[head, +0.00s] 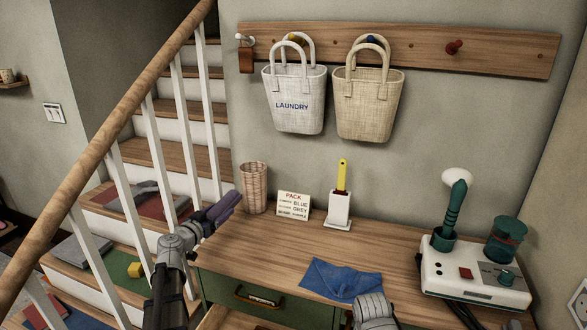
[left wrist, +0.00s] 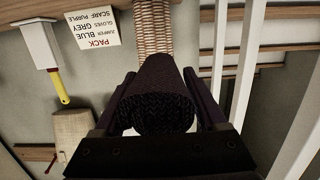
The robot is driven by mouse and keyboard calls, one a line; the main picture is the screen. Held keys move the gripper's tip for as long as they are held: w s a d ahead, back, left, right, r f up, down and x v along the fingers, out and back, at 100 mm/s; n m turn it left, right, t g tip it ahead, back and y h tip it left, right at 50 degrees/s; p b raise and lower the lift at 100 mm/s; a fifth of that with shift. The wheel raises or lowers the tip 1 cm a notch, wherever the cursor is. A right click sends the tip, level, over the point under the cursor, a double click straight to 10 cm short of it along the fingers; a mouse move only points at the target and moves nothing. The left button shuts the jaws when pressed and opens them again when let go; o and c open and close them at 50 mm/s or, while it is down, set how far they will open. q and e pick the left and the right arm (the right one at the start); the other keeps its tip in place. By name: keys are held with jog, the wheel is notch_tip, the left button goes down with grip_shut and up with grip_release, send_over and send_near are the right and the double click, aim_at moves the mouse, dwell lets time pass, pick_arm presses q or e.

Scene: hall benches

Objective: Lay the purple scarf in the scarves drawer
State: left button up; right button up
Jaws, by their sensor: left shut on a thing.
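The purple scarf (left wrist: 155,103) is a dark knitted roll between the fingers of my left gripper (left wrist: 170,115) in the left wrist view. In the head view my left gripper (head: 218,214) is shut on it, raised near the stair rail and left of the bench top. A green drawer front (head: 290,312) with a brass handle and label holder sits under the bench top; its label is too small to read. A wooden surface shows below it at the bottom edge; I cannot tell if it is an open drawer. My right gripper's fingers do not show.
The wooden bench top (head: 300,251) bears a blue cloth (head: 342,279), a wicker cup (head: 253,187), a pack card (head: 293,205), a yellow-handled brush in a white holder (head: 338,211) and a white appliance (head: 470,280). Two bags hang above. Stairs with folded cloths stand left.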

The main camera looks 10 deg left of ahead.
pick_arm(q)
notch_tip(320, 180, up, 8)
jog(key=p, duration=0.7)
send_over(223, 244)
notch_tip(223, 244, down, 9)
jog(key=b, duration=0.8)
jog(key=shift+r+b, duration=0.1)
jog(key=shift+b, duration=0.2)
notch_tip(223, 244, down, 5)
jog(key=b, duration=0.5)
notch_tip(223, 244, down, 4)
jog(key=b, duration=0.4)
jog(key=shift+f, duration=0.25)
jog(key=shift+b, duration=0.3)
jog(key=shift+f, duration=0.2)
jog(key=o, duration=1.4)
jog(key=shift+c, duration=0.2)
